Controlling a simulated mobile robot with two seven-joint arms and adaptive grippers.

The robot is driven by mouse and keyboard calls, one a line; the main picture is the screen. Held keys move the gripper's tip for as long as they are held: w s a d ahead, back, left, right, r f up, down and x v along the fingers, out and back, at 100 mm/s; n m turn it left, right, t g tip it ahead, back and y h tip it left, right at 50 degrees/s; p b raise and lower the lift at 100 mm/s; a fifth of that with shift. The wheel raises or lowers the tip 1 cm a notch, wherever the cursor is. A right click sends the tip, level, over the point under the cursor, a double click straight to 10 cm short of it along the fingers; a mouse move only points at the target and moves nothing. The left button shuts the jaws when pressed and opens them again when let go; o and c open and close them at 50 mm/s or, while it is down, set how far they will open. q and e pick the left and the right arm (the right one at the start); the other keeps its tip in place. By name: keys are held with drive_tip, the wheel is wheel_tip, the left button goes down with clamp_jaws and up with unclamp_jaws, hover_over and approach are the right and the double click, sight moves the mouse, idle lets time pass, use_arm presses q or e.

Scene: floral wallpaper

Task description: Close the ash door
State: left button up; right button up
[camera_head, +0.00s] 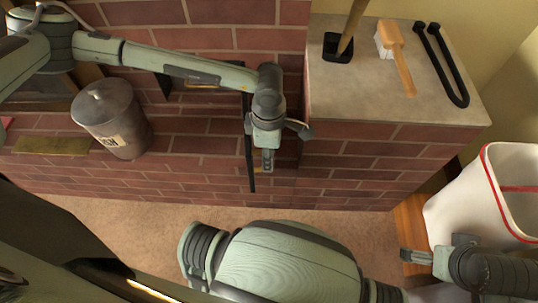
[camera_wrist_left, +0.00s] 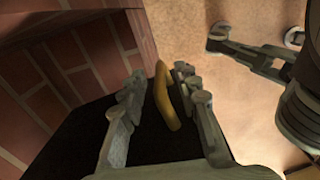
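The ash door is a black panel (camera_head: 250,160) in the brick front, seen nearly edge-on in the head view and standing out from the wall, so it is open. In the left wrist view the dark panel (camera_wrist_left: 65,140) fills the lower part, with a curved brass-coloured handle (camera_wrist_left: 163,97) on it. My left gripper (camera_head: 267,163) is beside the door. Its fingers (camera_wrist_left: 160,88) are apart on either side of the handle, nearer it on the right; contact is unclear. My right gripper (camera_head: 412,257) is at the lower right, away from the door; its tips look apart in the wrist view.
A lidded metal ash bucket (camera_head: 112,120) stands on a brick ledge at the left. A brush (camera_head: 393,50), a black stand (camera_head: 338,48) with a wooden handle and black tongs (camera_head: 447,65) lie on the counter (camera_head: 350,95). A white red-rimmed bin (camera_head: 465,205) is at the right.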

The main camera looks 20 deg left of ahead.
use_arm(q)
drive_tip(key=shift+f, duration=0.35)
clamp_jaws()
